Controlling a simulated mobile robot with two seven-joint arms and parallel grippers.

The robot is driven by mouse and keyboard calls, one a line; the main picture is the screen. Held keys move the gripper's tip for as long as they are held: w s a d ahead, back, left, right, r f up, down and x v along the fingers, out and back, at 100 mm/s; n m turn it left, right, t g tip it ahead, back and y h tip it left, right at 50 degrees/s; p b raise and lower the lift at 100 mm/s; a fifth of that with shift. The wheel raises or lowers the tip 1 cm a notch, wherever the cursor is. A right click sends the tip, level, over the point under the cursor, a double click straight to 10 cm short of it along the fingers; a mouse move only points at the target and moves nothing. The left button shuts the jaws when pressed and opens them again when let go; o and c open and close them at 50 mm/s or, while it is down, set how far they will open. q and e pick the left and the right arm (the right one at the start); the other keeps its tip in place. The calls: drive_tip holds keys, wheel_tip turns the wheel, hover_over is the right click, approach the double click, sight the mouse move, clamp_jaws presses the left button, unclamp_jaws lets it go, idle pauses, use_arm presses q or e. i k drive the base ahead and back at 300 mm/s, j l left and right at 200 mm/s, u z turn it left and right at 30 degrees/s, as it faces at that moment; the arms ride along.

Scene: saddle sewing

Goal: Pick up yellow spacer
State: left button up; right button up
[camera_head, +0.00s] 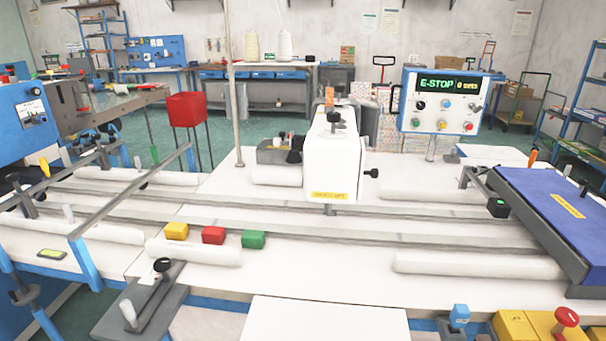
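The yellow spacer (176,231) is a small block on the white table, left of centre. It is the leftmost of a row of three blocks, beside a red block (213,235) and a green block (253,239). It stands just behind a white roller (194,252), apart from the red block by a small gap. Neither of my grippers shows in the head view.
Grey rails (330,222) run across the white table behind the blocks. A white sewing head (333,160) stands at the centre. A black-knobbed clamp (150,300) is in front left, and a blue panel (555,212) is at right. The front white board (325,320) is bare.

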sight(179, 231)
drive_tip(key=z, duration=0.6)
drive_tip(key=j+z, duration=0.25)
drive_tip(key=j, duration=0.15)
drive_tip(key=k+j+z, duration=0.2)
drive_tip(key=j, duration=0.2)
drive_tip(key=j+z, duration=0.25)
drive_tip(key=j, duration=0.15)
drive_tip(key=k+j+z, duration=0.1)
drive_tip(key=j+z, duration=0.15)
drive_tip(key=k+j+z, duration=0.25)
drive_tip(key=j, duration=0.2)
drive_tip(key=i+j, duration=0.05)
drive_tip(key=i, duration=0.05)
